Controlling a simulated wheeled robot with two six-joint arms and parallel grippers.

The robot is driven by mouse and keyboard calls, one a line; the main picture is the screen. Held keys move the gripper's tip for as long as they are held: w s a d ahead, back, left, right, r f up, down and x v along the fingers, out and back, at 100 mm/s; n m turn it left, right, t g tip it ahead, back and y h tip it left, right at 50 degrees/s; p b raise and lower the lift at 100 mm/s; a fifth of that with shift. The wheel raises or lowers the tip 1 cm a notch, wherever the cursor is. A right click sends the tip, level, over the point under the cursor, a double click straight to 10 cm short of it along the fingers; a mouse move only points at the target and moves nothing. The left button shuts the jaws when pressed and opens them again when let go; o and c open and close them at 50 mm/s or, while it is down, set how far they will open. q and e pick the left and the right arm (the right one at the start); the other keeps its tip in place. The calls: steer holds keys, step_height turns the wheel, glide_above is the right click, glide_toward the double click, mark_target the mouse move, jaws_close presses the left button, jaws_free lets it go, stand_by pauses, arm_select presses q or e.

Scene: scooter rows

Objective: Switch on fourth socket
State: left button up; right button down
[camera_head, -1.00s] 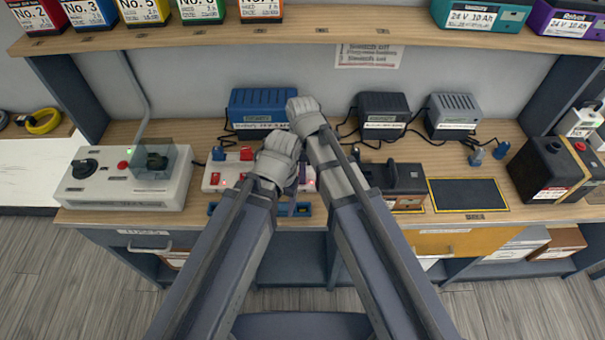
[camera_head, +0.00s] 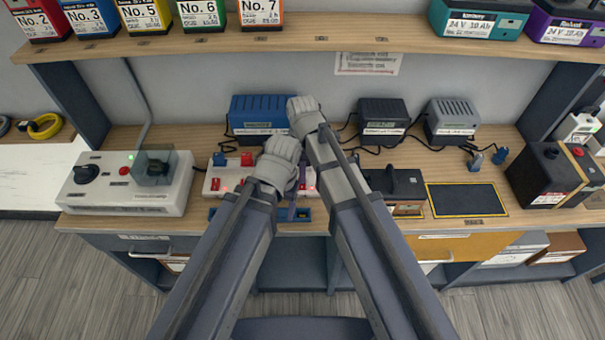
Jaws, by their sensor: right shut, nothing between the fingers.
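The white socket strip (camera_head: 211,183) lies on the bench behind my left forearm. A blue plug and a red plug (camera_head: 247,159) stand in its left part, and small red lit spots show along its front. My right gripper (camera_head: 302,103) is shut and empty, seen in front of the blue charger's right edge. My arms hide much of the strip's right part, so the fourth socket is not clearly visible.
The blue charger (camera_head: 258,114), a black charger (camera_head: 383,117) and a grey charger (camera_head: 452,117) stand behind with cables. A white control box (camera_head: 130,195) is left. A dark device (camera_head: 405,184), a black pad (camera_head: 467,199) and a black battery (camera_head: 545,175) are right.

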arm_select(q)
step_height(320, 180, up, 7)
steer(key=p, duration=0.7)
steer(key=shift+r, duration=0.2)
arm_select(e)
step_height(320, 180, up, 7)
steer(key=shift+w+r, duration=0.15)
steer(key=shift+w, duration=0.15)
